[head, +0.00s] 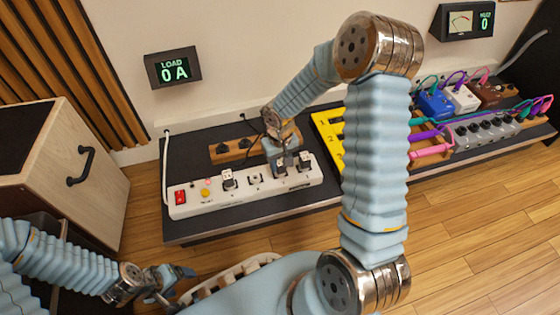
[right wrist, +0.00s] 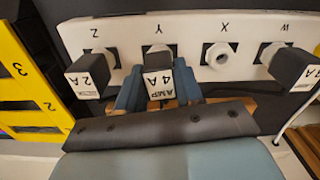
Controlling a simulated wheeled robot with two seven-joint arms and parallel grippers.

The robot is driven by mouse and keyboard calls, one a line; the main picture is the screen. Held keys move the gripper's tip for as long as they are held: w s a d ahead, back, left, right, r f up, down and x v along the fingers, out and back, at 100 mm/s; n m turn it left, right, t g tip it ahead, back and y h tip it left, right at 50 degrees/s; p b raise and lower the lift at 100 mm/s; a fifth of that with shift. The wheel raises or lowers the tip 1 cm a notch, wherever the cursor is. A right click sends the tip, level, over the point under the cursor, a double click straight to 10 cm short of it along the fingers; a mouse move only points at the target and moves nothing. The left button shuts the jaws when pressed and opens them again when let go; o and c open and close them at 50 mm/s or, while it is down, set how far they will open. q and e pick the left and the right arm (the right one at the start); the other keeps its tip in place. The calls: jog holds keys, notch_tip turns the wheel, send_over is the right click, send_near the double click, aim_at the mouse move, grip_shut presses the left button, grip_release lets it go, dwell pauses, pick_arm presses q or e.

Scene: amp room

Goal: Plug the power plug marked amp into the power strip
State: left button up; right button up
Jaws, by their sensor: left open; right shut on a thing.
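The white power strip (head: 212,207) lies on a dark board, with outlets marked W, X, Y and Z. My right gripper (head: 280,160) is shut on the dark plug labelled AMP 4A (right wrist: 158,80), its blue fingers either side of it. That plug is at outlet Y; I cannot tell how deep it sits. Plugs labelled 2A stand at Z (right wrist: 88,75) and W (right wrist: 293,68). Outlet X (right wrist: 221,56) is empty. My left gripper (head: 165,285) is open and empty at lower left, away from the strip.
A wooden block (head: 222,154) lies behind the strip. A yellow numbered rack (head: 327,130) stands to its right, with pedals and coloured cables beyond. The strip has a red switch (head: 180,197). The load display (head: 173,69) reads 0 A. A cabinet (head: 75,170) stands left.

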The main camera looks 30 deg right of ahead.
jog(key=o, duration=1.1)
jog(key=shift+o, duration=0.2)
jog(key=shift+r, duration=0.1)
notch_tip(320, 180, up, 14)
jog(key=p, duration=0.3)
jog(key=shift+f+p, duration=0.2)
jog(key=shift+p, duration=0.2)
jog(key=s+a+f+y, duration=0.2)
jog(key=s+a+f, duration=0.55)
jog(key=f, duration=0.35)
jog(key=s+a+f+y, duration=0.2)
jog(key=s+a+f, duration=0.5)
jog(key=a+f, duration=0.3)
notch_tip(320, 180, up, 11)
jog(key=d+p, duration=0.1)
jog(key=p, duration=1.1)
jog(key=shift+m+t+p, duration=0.3)
jog(key=shift+t, duration=0.1)
